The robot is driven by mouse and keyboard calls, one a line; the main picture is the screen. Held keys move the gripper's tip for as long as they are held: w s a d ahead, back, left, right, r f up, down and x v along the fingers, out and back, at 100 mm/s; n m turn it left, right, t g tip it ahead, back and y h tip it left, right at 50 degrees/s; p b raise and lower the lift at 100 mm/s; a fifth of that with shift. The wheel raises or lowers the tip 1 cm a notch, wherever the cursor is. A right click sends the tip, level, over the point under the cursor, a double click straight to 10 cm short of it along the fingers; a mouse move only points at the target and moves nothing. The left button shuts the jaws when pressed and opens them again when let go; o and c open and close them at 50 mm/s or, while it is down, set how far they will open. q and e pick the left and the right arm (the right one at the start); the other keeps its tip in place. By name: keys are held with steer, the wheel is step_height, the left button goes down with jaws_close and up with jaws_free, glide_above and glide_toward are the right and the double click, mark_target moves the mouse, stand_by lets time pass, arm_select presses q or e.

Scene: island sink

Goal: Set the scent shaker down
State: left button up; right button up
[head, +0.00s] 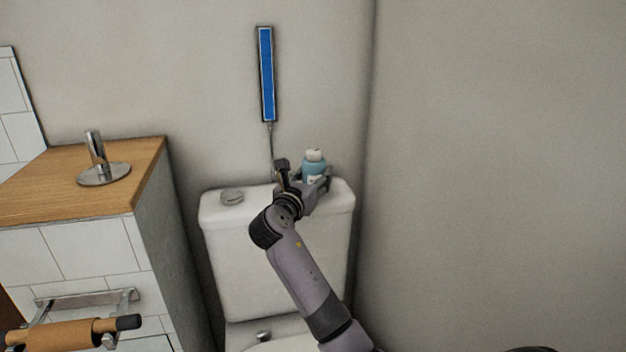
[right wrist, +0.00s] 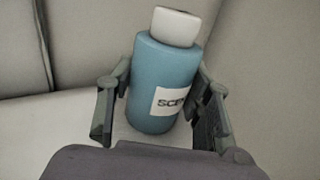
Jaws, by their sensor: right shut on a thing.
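The scent shaker (head: 314,166) is a blue bottle with a white cap and a white label. In the head view it is upright at the top of the white toilet cistern (head: 222,212), toward its right end. My right gripper (head: 322,184) is around its lower part. In the right wrist view the shaker (right wrist: 163,75) stands between the two fingers of my right gripper (right wrist: 160,100), which is shut on it. Its base is close to the white lid, but I cannot tell whether it touches. My left gripper is not in view.
A round flush button (head: 232,197) is on the left of the cistern lid. A blue-faced panel (head: 266,75) hangs on the wall behind. A wooden-topped counter (head: 75,178) with a metal stand (head: 98,165) is at left, above a paper-roll holder (head: 75,333). A wall is at right.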

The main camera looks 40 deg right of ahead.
mark_target(310, 178)
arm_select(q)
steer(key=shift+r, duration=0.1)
arm_select(e)
steer(key=shift+r, duration=0.1)
steer(key=o, duration=1.2)
steer(key=shift+o, duration=0.2)
steer(key=p+v, duration=0.1)
steer(key=v, duration=0.4)
steer(key=shift+s+a+r+p, duration=0.1)
steer(key=shift+a+p, duration=0.15)
steer(key=shift+p, duration=0.1)
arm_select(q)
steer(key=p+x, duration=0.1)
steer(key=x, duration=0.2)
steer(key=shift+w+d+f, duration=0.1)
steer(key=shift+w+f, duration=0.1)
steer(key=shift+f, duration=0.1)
arm_select(e)
steer(key=v, duration=0.6)
steer(key=shift+s+a, duration=0.2)
